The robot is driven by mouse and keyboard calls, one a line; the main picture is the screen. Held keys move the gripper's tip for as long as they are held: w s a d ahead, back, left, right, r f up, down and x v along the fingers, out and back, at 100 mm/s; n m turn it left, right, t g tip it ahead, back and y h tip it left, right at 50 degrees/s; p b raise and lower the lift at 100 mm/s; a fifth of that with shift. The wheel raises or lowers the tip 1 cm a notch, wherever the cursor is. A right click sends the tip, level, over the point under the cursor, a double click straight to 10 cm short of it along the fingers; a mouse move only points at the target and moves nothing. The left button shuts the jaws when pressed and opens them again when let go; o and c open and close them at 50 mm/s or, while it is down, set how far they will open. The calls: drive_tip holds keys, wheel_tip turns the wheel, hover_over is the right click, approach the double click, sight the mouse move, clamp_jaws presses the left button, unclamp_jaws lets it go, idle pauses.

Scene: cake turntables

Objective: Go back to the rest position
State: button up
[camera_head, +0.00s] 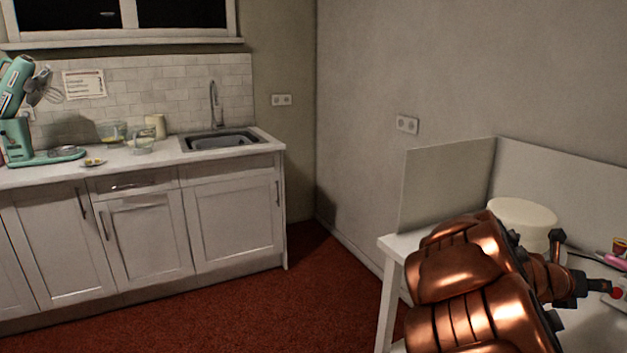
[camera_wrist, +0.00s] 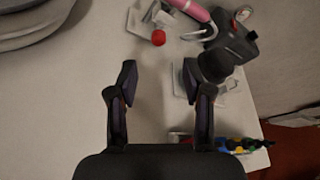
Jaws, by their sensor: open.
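My gripper (camera_wrist: 160,82) shows in the wrist view with its two dark fingers spread apart and nothing between them. Below it is a pale tabletop. In the head view my copper-coloured arm reaches over the white table (camera_head: 392,244) at the right, and the gripper (camera_head: 603,289) is near the right edge, partly cut off. A grey rounded form (camera_wrist: 45,25) fills the top left of the wrist view.
In the wrist view, a red knob (camera_wrist: 158,38), a pink tool (camera_wrist: 190,9), a black device (camera_wrist: 238,45) and several coloured items (camera_wrist: 240,144) lie near the gripper. White panels (camera_head: 447,180) border the table. A counter with a sink (camera_head: 218,140) and mixer (camera_head: 18,135) stands left; red floor (camera_head: 260,312) is clear.

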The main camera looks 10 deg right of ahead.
drive_tip(key=s+a+m+g+y, duration=0.3)
drive_tip(key=s+a+m, duration=0.85)
drive_tip(key=m, duration=0.35)
drive_tip(key=s+a+f+m+y, duration=0.3)
drive_tip(key=s+a+m+y, duration=0.15)
drive_tip(key=a, duration=0.65)
drive_tip(key=s+a+f+m+g+y, duration=0.1)
drive_tip(key=s+a+f+m+y, duration=0.3)
drive_tip(key=a, duration=0.7)
drive_tip(key=s+a+f+m+y, duration=0.25)
drive_tip(key=s+a, duration=0.25)
drive_tip(key=a, duration=0.6)
wheel_tip(320, 180, up, 15)
drive_tip(key=p, duration=1.4)
drive_tip(key=shift+a+m, duration=0.15)
drive_tip(key=shift+m, duration=0.15)
drive_tip(key=shift+c, duration=0.8)
